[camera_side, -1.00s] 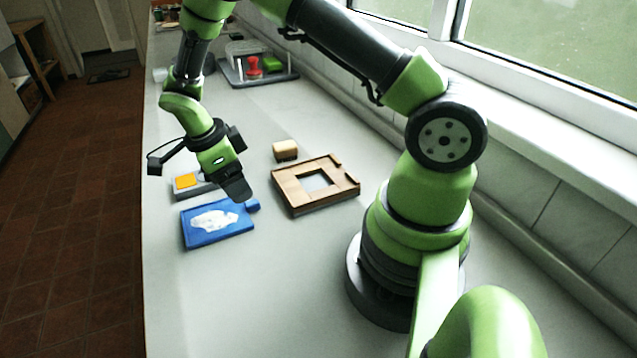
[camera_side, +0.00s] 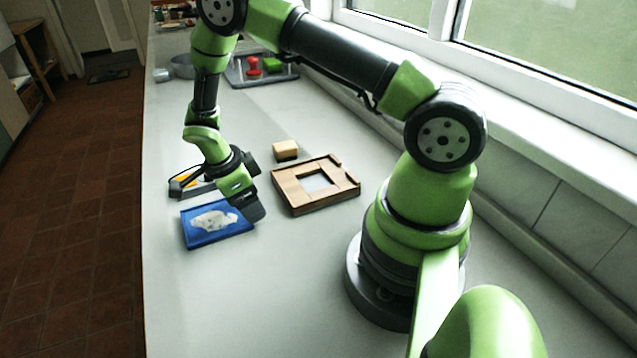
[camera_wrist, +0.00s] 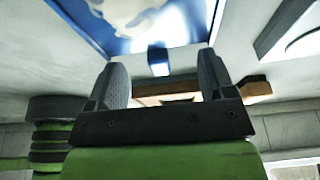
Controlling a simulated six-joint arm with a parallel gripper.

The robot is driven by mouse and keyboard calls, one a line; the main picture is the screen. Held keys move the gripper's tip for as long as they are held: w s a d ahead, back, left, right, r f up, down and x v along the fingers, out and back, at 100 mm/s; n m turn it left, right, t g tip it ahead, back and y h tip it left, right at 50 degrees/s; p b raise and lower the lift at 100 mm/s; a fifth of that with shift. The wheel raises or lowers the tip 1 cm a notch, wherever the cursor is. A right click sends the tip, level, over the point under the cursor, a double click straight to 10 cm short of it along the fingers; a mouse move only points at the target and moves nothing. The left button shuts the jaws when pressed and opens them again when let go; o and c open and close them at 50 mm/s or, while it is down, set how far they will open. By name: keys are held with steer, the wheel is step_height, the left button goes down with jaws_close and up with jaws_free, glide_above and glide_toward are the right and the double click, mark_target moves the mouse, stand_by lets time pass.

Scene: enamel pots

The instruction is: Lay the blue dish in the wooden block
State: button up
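The blue dish (camera_side: 196,236) is a flat rectangular piece with a whitish patch and lies on the counter in the side view. It also fills the top of the wrist view (camera_wrist: 100,38), with its small blue tab (camera_wrist: 158,60) between my fingers. My gripper (camera_side: 254,214) is low at the dish's right edge and hides the tab in the side view. In the wrist view my gripper (camera_wrist: 162,72) is open, with gaps on both sides of the tab. The wooden block (camera_side: 290,199), with a square opening, lies right of the dish, apart from it and empty.
A small wooden cube (camera_side: 286,151) stands behind the wooden block. A grey holder with a yellow-orange top (camera_side: 186,187) lies just behind the dish, partly covered by my wrist. A tray with red and green items (camera_side: 262,72) is farther back. The front counter is clear.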

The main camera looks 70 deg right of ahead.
steer(key=shift+f, duration=0.15)
steer(key=shift+r, duration=0.3)
jaws_close()
steer(key=shift+r, duration=2)
